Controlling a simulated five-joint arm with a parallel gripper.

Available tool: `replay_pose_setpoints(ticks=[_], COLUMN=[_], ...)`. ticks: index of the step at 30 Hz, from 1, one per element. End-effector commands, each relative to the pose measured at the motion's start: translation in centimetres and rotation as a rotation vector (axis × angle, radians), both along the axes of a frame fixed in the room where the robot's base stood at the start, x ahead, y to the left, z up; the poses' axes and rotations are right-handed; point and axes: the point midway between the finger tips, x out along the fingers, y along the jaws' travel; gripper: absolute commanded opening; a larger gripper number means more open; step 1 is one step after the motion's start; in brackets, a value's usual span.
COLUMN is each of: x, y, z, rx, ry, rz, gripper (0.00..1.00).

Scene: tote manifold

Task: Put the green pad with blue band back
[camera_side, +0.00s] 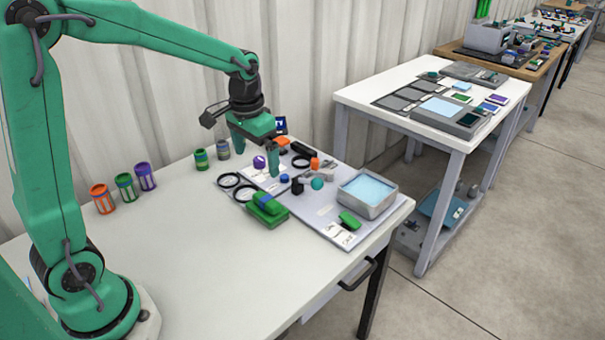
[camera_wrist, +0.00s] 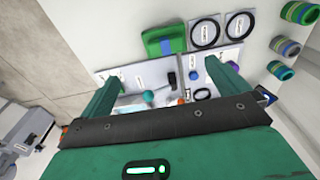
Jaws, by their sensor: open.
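The green pad with a blue band (camera_side: 268,203) lies at the front edge of the light board, partly over a green block under or beside it. In the wrist view the green and blue pad (camera_wrist: 165,41) is at the top, left of two black rings. My gripper (camera_side: 257,155) is open and empty above the back part of the board, behind and above the pad, not touching it. In the wrist view my gripper's two green fingers (camera_wrist: 160,74) stand wide apart, with the pad beyond them.
On the board (camera_side: 322,212) stand black rings (camera_side: 229,181), a teal ball (camera_side: 317,183), a grey tray with a pale blue inside (camera_side: 368,193) and a smaller green piece (camera_side: 349,220). Several banded cans, one orange (camera_side: 102,199), stand at the left. The front of the white table (camera_side: 190,270) is clear.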

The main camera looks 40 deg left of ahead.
Motion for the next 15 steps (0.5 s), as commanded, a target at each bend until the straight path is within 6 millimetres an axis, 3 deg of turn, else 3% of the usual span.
replay_pose_setpoints(ticks=[6,15], x=[-3.4,-8.4], y=[-1.1,-2.4], z=[3.3,6.2], rx=[0.005,0.007], ry=[-0.087,-0.201], rz=[0.000,-0.001], gripper=[1.00,1.00])
